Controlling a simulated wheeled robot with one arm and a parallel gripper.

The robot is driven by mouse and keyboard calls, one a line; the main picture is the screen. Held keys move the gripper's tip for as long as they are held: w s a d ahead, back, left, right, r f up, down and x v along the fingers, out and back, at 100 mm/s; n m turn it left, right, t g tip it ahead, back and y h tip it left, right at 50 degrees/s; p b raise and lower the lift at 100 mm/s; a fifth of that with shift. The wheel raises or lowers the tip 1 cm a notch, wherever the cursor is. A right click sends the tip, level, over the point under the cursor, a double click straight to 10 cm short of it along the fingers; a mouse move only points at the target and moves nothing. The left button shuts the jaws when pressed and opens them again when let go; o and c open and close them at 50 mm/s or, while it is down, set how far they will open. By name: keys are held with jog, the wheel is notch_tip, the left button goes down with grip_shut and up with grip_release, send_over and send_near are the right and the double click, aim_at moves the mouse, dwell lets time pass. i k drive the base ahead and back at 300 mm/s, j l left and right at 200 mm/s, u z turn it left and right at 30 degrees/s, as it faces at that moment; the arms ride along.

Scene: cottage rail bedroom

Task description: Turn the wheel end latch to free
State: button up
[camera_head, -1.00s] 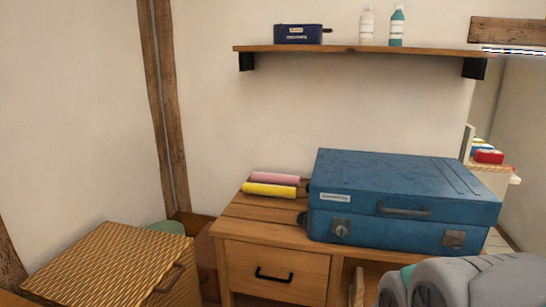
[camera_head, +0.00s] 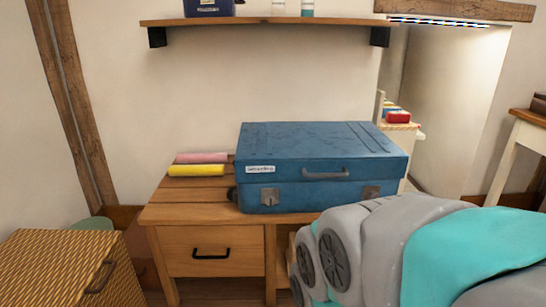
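A closed blue case (camera_head: 317,142) lies flat on a wooden cabinet. Its front has a dark handle (camera_head: 325,174) and two metal latches. The left latch (camera_head: 269,197) is near the end where a small black wheel (camera_head: 232,194) sticks out. The right latch (camera_head: 371,192) is partly hidden low down by my arm. I cannot tell from here how either latch is turned. My grey and teal arm fills the lower right of the view. My gripper's fingers do not show.
The wooden cabinet (camera_head: 170,211) has a drawer with a black handle. Pink (camera_head: 201,157) and yellow (camera_head: 196,170) rolls lie left of the case. A wicker basket (camera_head: 60,265) stands at lower left. A wall shelf (camera_head: 250,22) hangs above. A table (camera_head: 525,135) stands at right.

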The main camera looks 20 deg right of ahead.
aim_at(271, 200)
jog(key=l+z, duration=0.3)
jog(key=z, duration=0.15)
jog(key=l+z, duration=0.3)
jog(key=z, duration=0.15)
